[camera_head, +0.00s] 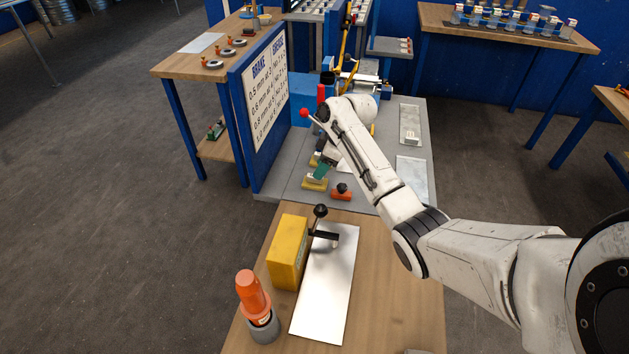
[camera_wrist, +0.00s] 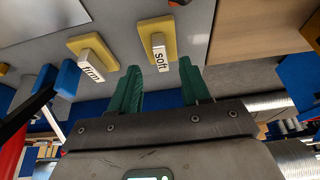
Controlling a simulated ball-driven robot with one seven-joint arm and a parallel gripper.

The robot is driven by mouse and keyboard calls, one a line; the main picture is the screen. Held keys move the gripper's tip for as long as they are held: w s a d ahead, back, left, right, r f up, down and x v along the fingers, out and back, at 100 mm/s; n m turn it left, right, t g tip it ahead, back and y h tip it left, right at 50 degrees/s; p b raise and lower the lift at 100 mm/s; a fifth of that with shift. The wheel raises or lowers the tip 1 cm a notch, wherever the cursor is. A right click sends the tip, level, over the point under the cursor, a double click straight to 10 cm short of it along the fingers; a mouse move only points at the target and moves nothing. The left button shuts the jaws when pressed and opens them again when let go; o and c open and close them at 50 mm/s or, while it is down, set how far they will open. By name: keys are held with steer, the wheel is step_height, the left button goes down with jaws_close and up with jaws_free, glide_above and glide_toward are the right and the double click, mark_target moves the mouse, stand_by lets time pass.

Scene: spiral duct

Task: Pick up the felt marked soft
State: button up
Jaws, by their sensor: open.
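The felt marked soft is a yellow pad (camera_wrist: 162,28) with an upright pale grip block lettered "soft" (camera_wrist: 159,50) in the wrist view. A like pad lettered "firm" (camera_wrist: 92,48) lies to its left. My gripper (camera_wrist: 160,75) is open, its green fingers apart and empty; the soft block stands ahead of the gap between the fingertips, nearer the right finger. In the head view my gripper (camera_head: 322,170) is over the grey bench, just above the nearer yellow pad (camera_head: 315,184). My arm and fingers hide part of both pads there.
An orange block with a black knob (camera_head: 341,193) sits right of the nearer pad. A blue-framed sign board (camera_head: 268,95) rises at the left of the bench. A yellow box (camera_head: 288,252), metal sheet (camera_head: 325,280) and orange bottle (camera_head: 251,292) are on the nearer wooden table.

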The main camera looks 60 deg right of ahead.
mark_target(315, 180)
steer(key=shift+x, duration=2)
steer(key=shift+c, duration=0.3)
steer(key=shift+a, duration=0.1)
jaws_close()
